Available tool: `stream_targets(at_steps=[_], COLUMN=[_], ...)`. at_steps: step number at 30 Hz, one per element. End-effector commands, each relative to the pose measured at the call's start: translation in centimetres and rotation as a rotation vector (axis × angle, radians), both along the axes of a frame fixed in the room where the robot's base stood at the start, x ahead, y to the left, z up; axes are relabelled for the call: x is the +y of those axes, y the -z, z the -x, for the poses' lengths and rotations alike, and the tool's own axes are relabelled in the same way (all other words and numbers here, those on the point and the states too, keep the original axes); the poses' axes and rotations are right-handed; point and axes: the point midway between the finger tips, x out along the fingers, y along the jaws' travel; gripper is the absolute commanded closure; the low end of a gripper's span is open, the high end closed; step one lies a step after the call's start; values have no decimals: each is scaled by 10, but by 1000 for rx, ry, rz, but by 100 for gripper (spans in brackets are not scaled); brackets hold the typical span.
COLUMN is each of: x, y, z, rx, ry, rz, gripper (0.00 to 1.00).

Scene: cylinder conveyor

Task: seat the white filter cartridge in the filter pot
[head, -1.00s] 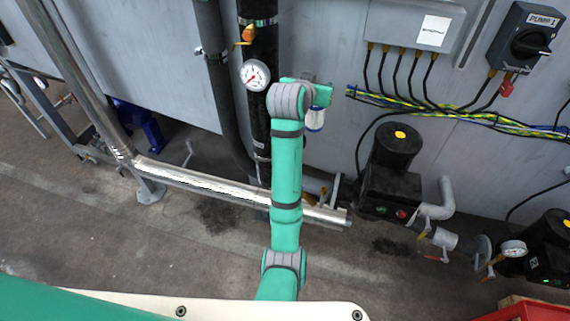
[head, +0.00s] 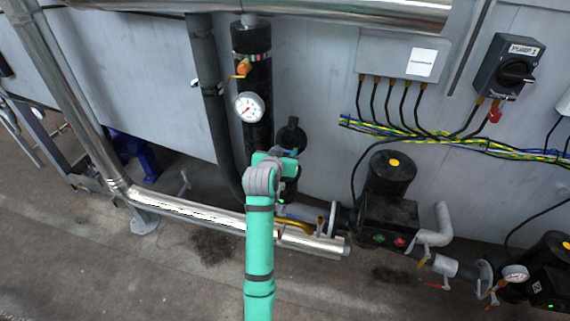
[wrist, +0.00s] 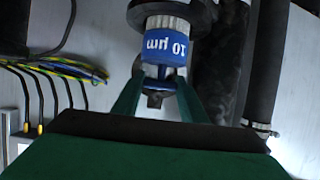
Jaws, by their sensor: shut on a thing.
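The white filter cartridge (wrist: 168,23) has a blue band marked "10 µm" that reads upside down in the wrist view. My gripper (wrist: 157,84) is shut on the grip at the cartridge's near end, with one green finger on each side. The cartridge's far end meets the black round rim of the filter pot (wrist: 138,10). I cannot tell how deep inside it is. In the head view my gripper (head: 281,157) is over the dark pot (head: 291,186), beside the black pipe. The cartridge is hidden there.
A black fitting (head: 291,134) stands just behind my gripper. A pressure gauge (head: 249,107) and orange-handled valve (head: 243,69) are on the pipe at left. A black pump (head: 387,195) stands at right. A silver pipe (head: 190,200) runs low in front.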

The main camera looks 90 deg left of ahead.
Motion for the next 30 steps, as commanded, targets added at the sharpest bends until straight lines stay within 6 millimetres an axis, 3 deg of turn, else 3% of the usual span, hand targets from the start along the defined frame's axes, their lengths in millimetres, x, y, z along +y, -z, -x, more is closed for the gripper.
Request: stream_targets(at_steps=[8, 15, 27, 28, 30], x=[0, 0, 0, 0, 0], y=[19, 49, 54, 54, 54], z=[0, 0, -1, 0, 0], rx=[1, 2, 0, 1, 1], ry=[0, -1, 0, 0, 0], rz=[0, 1, -2, -1, -1], gripper=[100, 100, 100, 56, 43])
